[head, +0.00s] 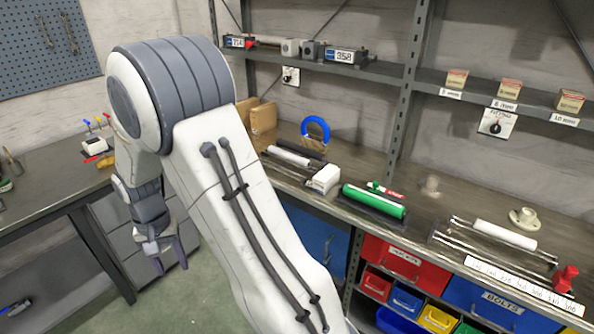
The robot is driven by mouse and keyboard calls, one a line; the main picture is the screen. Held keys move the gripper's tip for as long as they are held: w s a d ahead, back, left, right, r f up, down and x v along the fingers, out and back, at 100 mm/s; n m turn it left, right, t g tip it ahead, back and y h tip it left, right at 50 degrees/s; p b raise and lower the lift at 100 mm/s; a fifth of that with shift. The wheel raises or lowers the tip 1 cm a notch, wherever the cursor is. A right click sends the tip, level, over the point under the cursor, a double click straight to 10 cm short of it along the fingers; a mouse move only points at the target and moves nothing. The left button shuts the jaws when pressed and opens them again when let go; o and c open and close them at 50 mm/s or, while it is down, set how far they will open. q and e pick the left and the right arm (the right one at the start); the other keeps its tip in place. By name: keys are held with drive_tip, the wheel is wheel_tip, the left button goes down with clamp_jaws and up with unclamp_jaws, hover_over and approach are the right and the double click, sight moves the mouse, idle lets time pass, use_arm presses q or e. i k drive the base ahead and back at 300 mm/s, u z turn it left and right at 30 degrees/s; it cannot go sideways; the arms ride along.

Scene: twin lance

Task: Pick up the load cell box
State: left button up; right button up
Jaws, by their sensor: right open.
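No box in the head view carries a readable load cell name, so I cannot tell which one it is. Several small tan cartons, among them one at the left (456,80), one in the middle (509,90) and one at the right (570,101), stand on the upper shelf above white labels. A small white box (326,179) sits on the bench at the end of a rail fixture. My right gripper (167,259) hangs open and empty, pointing down at the left, in front of grey drawers and far from these boxes. My left gripper is out of view.
Red drawers (401,260) and coloured bins sit below. A left bench (45,196) holds tools. Green floor lies between. My arm hides part of the middle.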

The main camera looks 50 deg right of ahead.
sight(325, 179)
drive_tip(key=z, duration=0.25)
drive_tip(key=i, duration=0.9)
drive_tip(key=z, duration=1.1)
drive_tip(key=i, duration=0.75)
drive_tip(key=z, duration=0.5)
